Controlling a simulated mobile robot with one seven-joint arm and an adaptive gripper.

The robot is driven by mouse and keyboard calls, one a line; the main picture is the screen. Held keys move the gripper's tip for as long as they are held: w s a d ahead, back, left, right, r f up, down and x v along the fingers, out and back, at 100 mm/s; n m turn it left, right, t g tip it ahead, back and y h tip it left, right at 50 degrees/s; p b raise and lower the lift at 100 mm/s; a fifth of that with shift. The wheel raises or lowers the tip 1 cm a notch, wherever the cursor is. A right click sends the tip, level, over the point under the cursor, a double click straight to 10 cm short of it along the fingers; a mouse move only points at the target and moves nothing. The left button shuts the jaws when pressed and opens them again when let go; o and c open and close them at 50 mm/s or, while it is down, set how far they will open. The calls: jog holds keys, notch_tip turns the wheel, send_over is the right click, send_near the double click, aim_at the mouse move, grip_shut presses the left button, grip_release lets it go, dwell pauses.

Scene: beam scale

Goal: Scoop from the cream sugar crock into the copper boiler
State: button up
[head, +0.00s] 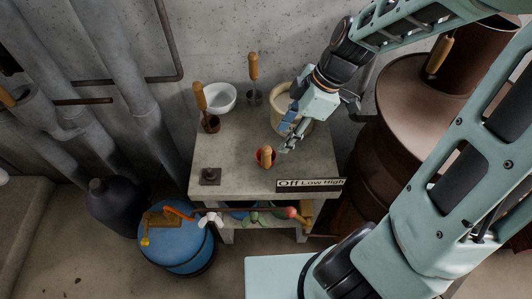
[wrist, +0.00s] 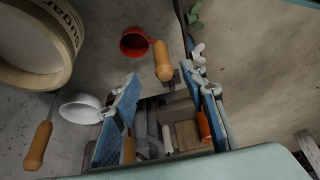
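The cream sugar crock (head: 283,112) stands at the back right of the small table, partly behind my gripper. In the wrist view the crock (wrist: 62,80) shows its "Sugar" lettering; its contents are not visible. A red scoop (wrist: 133,42) with a wooden handle lies in front of the crock, and also shows in the head view (head: 259,154). My gripper (head: 287,143) is open and empty beside the scoop, just right of its handle in the head view. Its spread fingers show in the wrist view (wrist: 160,85). A copper-brown vessel (head: 485,45), seemingly the boiler, stands at upper right, partly hidden by my arm.
A rusty drum (head: 400,105) stands right; a blue drum (head: 180,250) front left.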

aim_at(266, 156)
jog(key=b+x, duration=0.1)
jog(key=x, duration=0.2)
jog(key=b+x, duration=0.1)
jog(key=x, duration=0.7)
jog(key=shift+s+a+r+b, duration=0.15)
jog(key=shift+a+r+b, duration=0.05)
jog(key=shift+a+b, duration=0.2)
grip_shut()
